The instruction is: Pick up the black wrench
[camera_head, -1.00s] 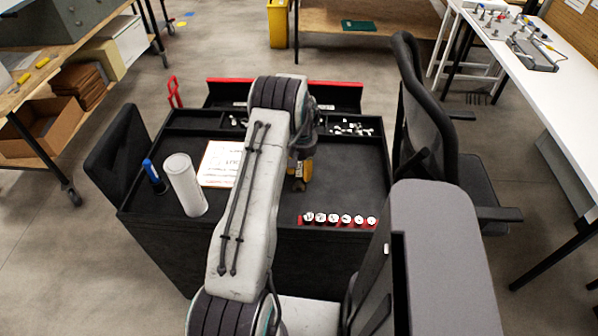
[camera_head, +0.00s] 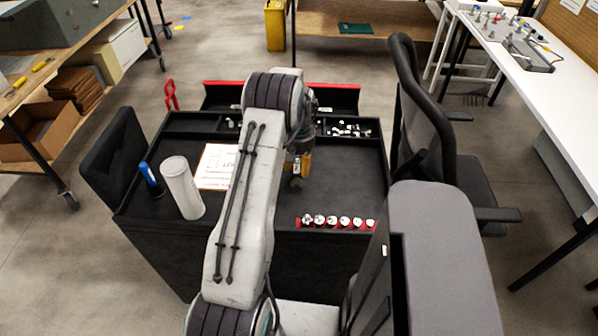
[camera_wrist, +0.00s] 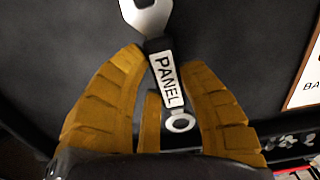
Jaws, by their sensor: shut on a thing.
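The black wrench (camera_wrist: 165,80) lies between my gripper's yellow fingers in the wrist view. It has a silver open-ended head, a black handle with a white "PANEL" label and a small ring at the other end. My gripper (camera_wrist: 167,85) is shut on its handle. In the head view my gripper (camera_head: 299,164) is over the black cart top, partly hidden by my arm. The wrench's silver head (camera_head: 296,182) shows just below the fingers. I cannot tell exactly how high the wrench is above the surface.
The black cart top (camera_head: 345,185) holds a white cylinder (camera_head: 183,188), a blue-capped bottle (camera_head: 151,178), a paper sheet (camera_head: 215,168) and a red rack of round sockets (camera_head: 335,221). A tray of small parts (camera_head: 347,129) is behind. A black chair (camera_head: 425,115) stands close on the right.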

